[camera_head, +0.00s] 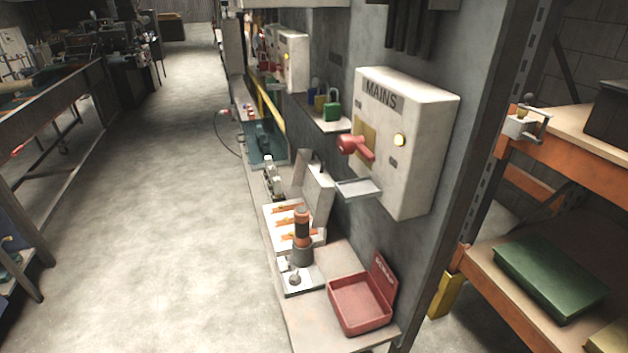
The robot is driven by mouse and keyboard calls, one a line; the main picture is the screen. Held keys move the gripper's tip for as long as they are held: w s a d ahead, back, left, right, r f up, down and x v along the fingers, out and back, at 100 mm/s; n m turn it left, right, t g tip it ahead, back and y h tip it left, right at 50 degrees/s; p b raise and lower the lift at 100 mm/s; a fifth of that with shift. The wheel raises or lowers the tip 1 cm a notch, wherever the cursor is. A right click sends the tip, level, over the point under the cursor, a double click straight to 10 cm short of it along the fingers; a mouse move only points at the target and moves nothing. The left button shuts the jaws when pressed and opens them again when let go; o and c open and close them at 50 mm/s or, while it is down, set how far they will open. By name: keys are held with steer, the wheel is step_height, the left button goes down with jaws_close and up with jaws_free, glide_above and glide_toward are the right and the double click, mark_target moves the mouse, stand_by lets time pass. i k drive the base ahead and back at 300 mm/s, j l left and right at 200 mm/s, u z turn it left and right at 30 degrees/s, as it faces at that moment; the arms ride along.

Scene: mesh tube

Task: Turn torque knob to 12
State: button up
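An upright orange and black cylindrical tool (302,224) stands on a grey round base (302,254) on the low bench. In front of it, a small white plate (299,288) carries a small grey round part (295,279). Which of these is the torque knob I cannot tell; no number or scale is readable at this size. My gripper is not in view, and nothing is touching the tool.
An open white case (317,189) with orange items stands behind the tool. A red bin (360,305) sits to its right. Above are a MAINS box (408,165) with a red handle (355,146) and padlocks (333,111) on a shelf. The floor (170,220) left is clear.

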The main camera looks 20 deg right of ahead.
mark_target(296, 280)
steer(key=i+j+u, duration=0.1)
steer(key=u, duration=0.25)
steer(key=i+u, duration=0.15)
steer(key=u, duration=0.2)
steer(key=i+u, duration=0.1)
steer(key=u, duration=0.25)
